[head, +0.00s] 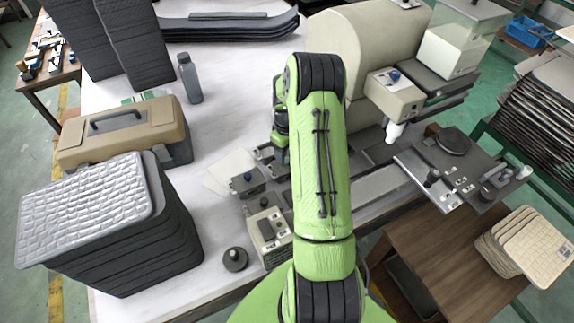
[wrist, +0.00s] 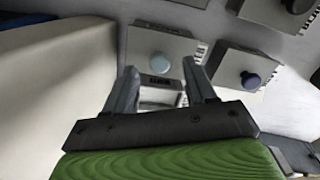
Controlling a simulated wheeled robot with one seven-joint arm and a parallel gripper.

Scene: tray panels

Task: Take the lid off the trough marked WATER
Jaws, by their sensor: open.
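In the wrist view, a small grey lidded trough (wrist: 183,47) has a pale blue-grey round knob on its lid and a label with dark marks that I cannot read. My gripper (wrist: 160,70) is open and empty, with its fingers pointing at this trough and one on either side of its label. The lid looks seated. To the right stands a similar trough (wrist: 232,61) with a dark blue knob. I cannot tell from the lettering which one is marked WATER. In the head view, a trough (head: 247,186) with a dark knob stands left of my arm, which hides part of the area.
In the head view, a stack of dark trays (head: 165,255) and a tan toolbox (head: 120,140) stand at the left. A grey bottle (head: 190,80) stands behind. A large beige machine (head: 365,35) is beyond my arm. The white table (head: 225,95) has clear room between them.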

